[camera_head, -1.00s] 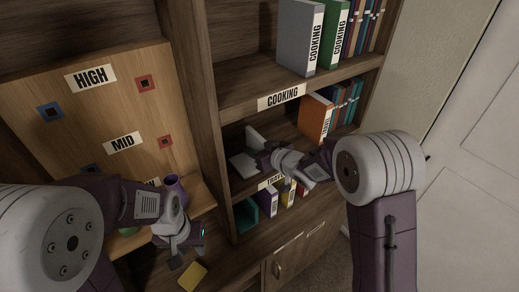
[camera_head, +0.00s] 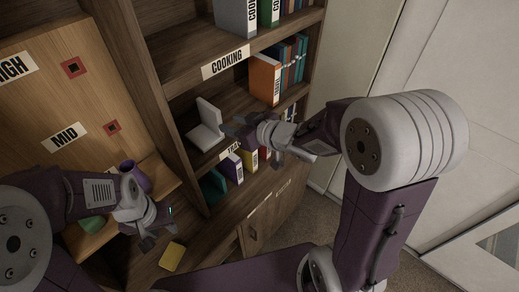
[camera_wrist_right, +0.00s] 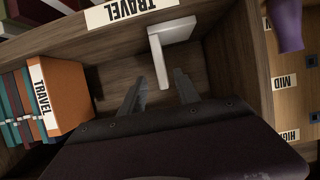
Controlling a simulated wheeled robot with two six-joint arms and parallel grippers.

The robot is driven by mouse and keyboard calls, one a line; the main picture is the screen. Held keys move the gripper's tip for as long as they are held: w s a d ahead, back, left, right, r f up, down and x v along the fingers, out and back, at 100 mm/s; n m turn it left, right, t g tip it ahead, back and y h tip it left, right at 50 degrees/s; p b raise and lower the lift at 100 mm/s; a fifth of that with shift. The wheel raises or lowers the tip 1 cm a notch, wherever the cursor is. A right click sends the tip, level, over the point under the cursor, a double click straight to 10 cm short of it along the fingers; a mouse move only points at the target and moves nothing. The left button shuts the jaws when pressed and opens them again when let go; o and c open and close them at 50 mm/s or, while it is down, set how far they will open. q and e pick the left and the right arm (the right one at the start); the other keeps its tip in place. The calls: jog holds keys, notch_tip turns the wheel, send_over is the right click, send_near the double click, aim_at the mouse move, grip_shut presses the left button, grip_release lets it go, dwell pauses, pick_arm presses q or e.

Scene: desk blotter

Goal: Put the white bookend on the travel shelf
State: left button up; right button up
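The white bookend (camera_head: 208,112) stands upright on the travel shelf (camera_head: 180,105), near its left end, with its flat plate on the board. It also shows in the right wrist view (camera_wrist_right: 172,30). My right gripper (camera_head: 232,126) is just right of the bookend in the head view. In the wrist view its two fingers (camera_wrist_right: 160,92) are spread, with nothing held between them; the bookend's near end shows just beyond the gap. My left gripper (camera_head: 158,238) is low at the left, its fingers apart and empty, above the lower ledge.
An orange travel book (camera_head: 264,78) and several teal books stand to the right on that shelf. The cooking shelf (camera_head: 180,62) is above. Several books stand below. A purple cup (camera_head: 135,176) and a yellow item (camera_head: 172,257) are near my left gripper.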

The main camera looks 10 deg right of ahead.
jog(key=s+d+f+m+g+h, duration=0.5)
jog(key=s+d+f+h, duration=0.3)
jog(key=d+f, duration=0.4)
jog(key=s+f+m+g, duration=0.2)
jog(key=s+g, duration=0.3)
jog(key=s, duration=0.6)
jog(key=shift+a+f+y, duration=0.2)
jog(key=shift+f+y, duration=0.2)
